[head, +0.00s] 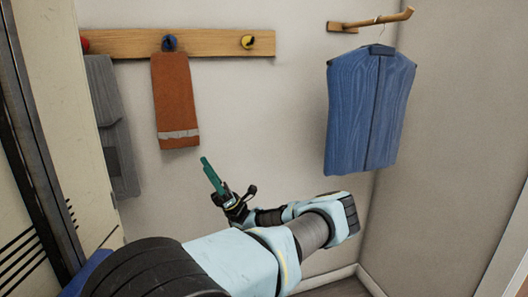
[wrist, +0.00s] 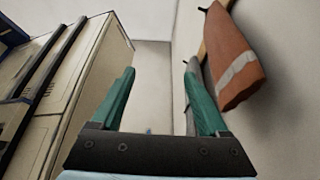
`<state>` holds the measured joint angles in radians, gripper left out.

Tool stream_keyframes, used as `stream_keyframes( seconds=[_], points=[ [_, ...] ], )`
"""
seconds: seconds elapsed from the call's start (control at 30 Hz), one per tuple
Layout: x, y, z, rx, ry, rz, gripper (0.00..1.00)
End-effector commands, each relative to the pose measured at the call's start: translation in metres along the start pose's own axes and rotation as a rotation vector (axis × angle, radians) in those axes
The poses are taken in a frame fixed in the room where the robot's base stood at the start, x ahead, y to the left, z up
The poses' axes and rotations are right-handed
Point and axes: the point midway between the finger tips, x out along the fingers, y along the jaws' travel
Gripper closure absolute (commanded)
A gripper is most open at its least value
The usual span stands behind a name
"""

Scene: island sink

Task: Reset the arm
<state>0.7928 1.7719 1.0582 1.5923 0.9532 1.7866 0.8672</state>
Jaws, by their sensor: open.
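My gripper (head: 212,176) is in the middle of the head view, at the end of my bent arm, in front of the wall and below the orange towel. Its two green fingers stand apart with nothing between them. In the wrist view the open gripper (wrist: 160,88) shows both fingers, with the far wall and corner visible between them. My arm reaches in from the bottom of the head view, bends at the right and comes back toward the left.
An orange towel (head: 176,98) and a grey cloth (head: 108,115) hang from a wooden peg rail (head: 215,43). A blue vest (head: 366,110) hangs on a wooden hook at the right. Pale cabinets (wrist: 95,75) stand at the left in the wrist view.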

Motion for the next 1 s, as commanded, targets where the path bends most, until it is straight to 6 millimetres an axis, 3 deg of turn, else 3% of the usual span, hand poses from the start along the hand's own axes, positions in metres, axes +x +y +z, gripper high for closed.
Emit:
stream_keyframes(
  seconds=[0.27,0.53,0.8,1.0],
  points=[
    [0.019,0.003,-0.031,0.043,0.144,0.009,0.22],
    [0.040,0.018,-0.085,0.099,0.412,0.042,0.22],
    [0.037,0.063,-0.152,0.134,0.871,0.157,0.22],
    [0.014,0.102,-0.171,0.116,1.205,0.291,0.22]
  ],
)
